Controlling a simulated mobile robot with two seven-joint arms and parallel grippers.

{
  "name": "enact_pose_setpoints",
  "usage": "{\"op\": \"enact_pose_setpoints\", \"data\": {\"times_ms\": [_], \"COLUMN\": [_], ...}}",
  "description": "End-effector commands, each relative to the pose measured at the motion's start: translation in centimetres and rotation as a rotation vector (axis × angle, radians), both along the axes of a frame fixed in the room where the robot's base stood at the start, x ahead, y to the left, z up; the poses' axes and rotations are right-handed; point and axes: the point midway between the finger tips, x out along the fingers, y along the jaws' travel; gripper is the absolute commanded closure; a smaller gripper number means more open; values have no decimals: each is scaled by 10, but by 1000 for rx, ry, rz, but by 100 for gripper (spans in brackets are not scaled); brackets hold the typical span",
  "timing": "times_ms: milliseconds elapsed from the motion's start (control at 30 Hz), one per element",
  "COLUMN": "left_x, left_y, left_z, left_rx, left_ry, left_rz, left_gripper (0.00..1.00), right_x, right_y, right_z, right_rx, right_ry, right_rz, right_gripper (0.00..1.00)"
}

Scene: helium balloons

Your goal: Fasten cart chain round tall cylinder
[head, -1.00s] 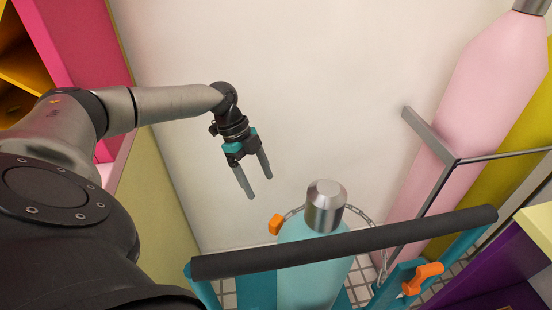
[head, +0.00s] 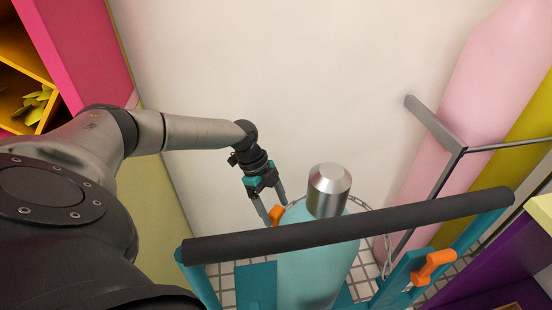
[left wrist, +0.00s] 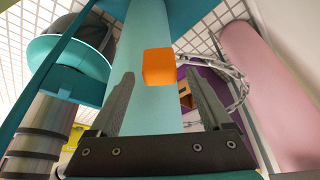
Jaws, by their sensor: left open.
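The tall teal cylinder (head: 320,260) with a silver cap (head: 329,187) stands upright in the teal cart (head: 256,285), behind its dark handlebar (head: 350,229). The chain (head: 362,204) curves round the cylinder's far side from an orange end piece (head: 275,217) at left and hangs down at right. My left gripper (head: 273,212) is open, with its fingers either side of the orange end piece. In the left wrist view the end piece (left wrist: 158,67) appears between the open fingertips (left wrist: 158,75), in front of the cylinder; I cannot tell whether they touch it. My right gripper is not seen.
An orange hook-like piece (head: 433,267) sits on the cart's right side. A grey metal bracket (head: 435,125) stands before pink (head: 490,90) and yellow cylinders at right. A pink and yellow shelf unit (head: 85,50) is at left. The pale wall area behind is clear.

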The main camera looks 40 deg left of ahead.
Motion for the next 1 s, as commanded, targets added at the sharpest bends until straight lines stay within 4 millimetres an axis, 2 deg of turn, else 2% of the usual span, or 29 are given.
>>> {"op": "enact_pose_setpoints", "data": {"times_ms": [200, 567, 1000], "left_x": [1, 1, 1], "left_y": [-5, -6, -6], "left_z": [-12, -13, -13], "left_rx": [0, 0, 0], "left_ry": [0, 0, 0], "left_rz": [0, 0, 0], "left_gripper": [18, 19, 68], "right_x": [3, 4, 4], "right_y": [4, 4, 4], "right_z": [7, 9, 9], "right_rx": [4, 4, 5], "right_ry": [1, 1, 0], "right_rz": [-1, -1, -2], "right_gripper": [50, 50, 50]}}
